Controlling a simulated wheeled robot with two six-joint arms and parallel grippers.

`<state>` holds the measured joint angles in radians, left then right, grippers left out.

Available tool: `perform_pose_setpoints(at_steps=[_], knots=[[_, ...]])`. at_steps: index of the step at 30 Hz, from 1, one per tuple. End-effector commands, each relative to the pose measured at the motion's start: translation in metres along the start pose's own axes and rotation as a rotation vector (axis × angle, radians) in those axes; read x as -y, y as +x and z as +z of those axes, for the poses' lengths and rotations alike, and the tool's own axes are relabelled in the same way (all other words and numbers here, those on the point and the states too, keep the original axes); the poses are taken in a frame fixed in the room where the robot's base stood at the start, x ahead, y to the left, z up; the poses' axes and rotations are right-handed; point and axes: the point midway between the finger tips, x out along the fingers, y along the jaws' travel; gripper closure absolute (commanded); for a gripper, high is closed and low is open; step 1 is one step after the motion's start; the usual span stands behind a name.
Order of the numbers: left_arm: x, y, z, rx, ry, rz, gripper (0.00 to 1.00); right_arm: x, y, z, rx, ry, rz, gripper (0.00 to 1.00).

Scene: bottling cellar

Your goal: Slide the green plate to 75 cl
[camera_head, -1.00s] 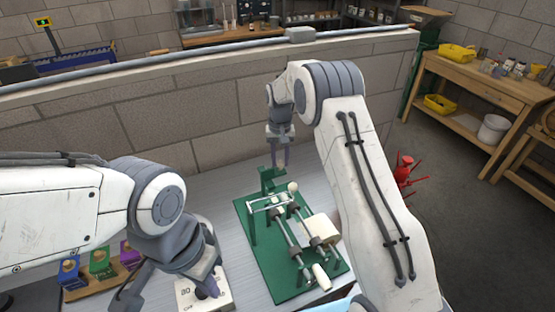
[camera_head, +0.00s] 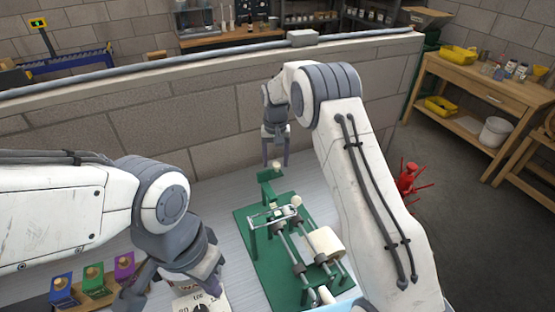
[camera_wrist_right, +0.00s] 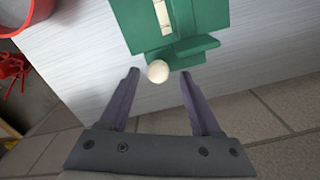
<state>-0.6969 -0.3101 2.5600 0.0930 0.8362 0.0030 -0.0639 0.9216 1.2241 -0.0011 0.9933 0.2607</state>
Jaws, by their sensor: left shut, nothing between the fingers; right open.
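A green plate (camera_wrist_right: 197,46) with a round pale knob (camera_wrist_right: 158,71) sticks out at the end of a green bottling fixture; in the head view it is the small green piece (camera_head: 268,178) at the back. The fixture's green base (camera_head: 262,270) lies on the grey table, with rods and a cream roller (camera_head: 325,242). I cannot read any 75 cl mark. My right gripper (camera_head: 276,165) is open and empty; in its wrist view (camera_wrist_right: 158,74) the knob lies between the fingertips, apparently untouched. My left gripper (camera_head: 205,280) is shut and empty near a pale dial box (camera_head: 185,303); its tips are unclear.
A low block wall (camera_head: 150,110) runs behind the table. A red object (camera_head: 409,176) is beyond the table's right side.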

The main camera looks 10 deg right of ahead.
Motion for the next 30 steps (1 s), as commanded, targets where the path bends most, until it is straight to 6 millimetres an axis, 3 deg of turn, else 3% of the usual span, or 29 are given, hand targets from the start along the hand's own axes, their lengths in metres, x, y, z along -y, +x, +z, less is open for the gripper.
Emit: perform_pose_setpoints(at_steps=[8,21,30], knots=[[-0.001,-0.018,-0.001,0.000,0.002,0.000,1.00,-0.002,-0.023,0.000,0.000,0.002,0.000,0.36],[-0.005,-0.076,-0.004,0.000,0.011,0.000,1.00,-0.003,-0.099,-0.001,-0.001,0.004,0.000,0.36],[-0.006,-0.079,-0.004,0.000,0.011,0.000,1.00,-0.003,-0.105,-0.001,0.000,0.004,0.001,0.36]])
